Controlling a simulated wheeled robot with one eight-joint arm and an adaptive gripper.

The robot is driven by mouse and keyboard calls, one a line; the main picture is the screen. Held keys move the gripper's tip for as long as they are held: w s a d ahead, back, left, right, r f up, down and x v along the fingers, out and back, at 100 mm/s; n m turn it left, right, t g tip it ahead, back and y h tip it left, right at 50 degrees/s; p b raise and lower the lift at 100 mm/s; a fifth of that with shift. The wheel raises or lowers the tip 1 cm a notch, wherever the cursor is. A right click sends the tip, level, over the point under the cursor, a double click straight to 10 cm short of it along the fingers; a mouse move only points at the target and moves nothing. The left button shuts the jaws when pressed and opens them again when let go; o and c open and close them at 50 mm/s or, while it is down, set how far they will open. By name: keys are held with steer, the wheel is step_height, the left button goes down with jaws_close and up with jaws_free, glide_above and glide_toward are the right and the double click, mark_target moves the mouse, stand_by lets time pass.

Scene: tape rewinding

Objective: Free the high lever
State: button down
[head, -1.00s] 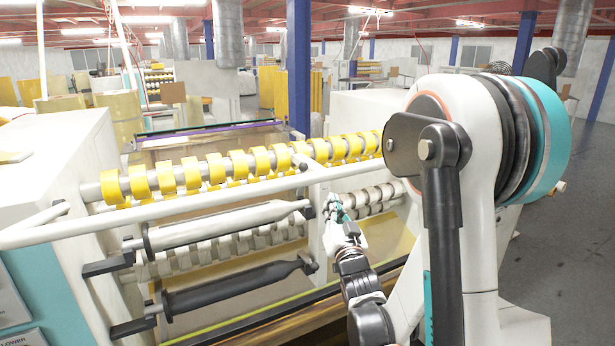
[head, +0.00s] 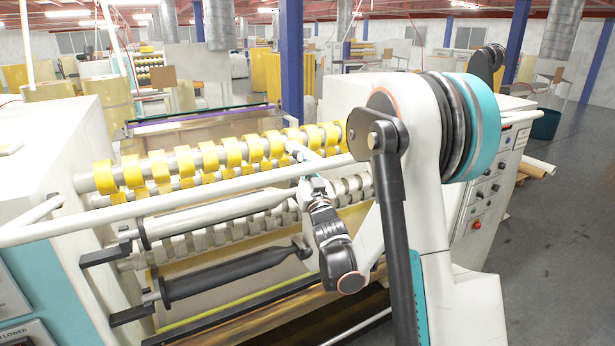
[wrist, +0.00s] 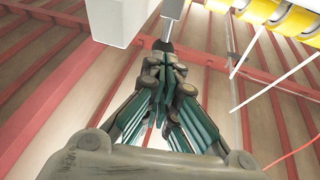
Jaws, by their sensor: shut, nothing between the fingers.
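My gripper (wrist: 170,68) is shut and empty in the wrist view, its teal-lined fingers together and pointing up. A grey rod with a dark end (wrist: 163,46), which looks like the high lever, hangs beside a white block (wrist: 122,18). Its dark end overlaps the fingertips in the picture; I cannot tell whether they touch. In the head view my gripper (head: 314,184) is small, in front of the machine's middle post, between the yellow tape rolls and the lower spindle. The lever cannot be made out clearly there.
A long white bar (head: 150,206) crosses the machine's front. Yellow tape rolls (head: 232,151) line the shaft behind it. A pale upper spindle (head: 212,213) and a black lower spindle (head: 236,273) lie left of my gripper. Open floor (head: 555,220) is at right.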

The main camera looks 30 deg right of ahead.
steer(key=shift+x, duration=0.85)
steer(key=shift+w+r+g+p, duration=0.25)
steer(key=shift+w+r+g, duration=0.15)
steer(key=shift+w, duration=0.2)
steer(key=shift+w+r+g+p, duration=0.2)
steer(key=shift+w+r+g, duration=0.15)
steer(key=shift+w, duration=0.25)
steer(key=shift+s, duration=0.1)
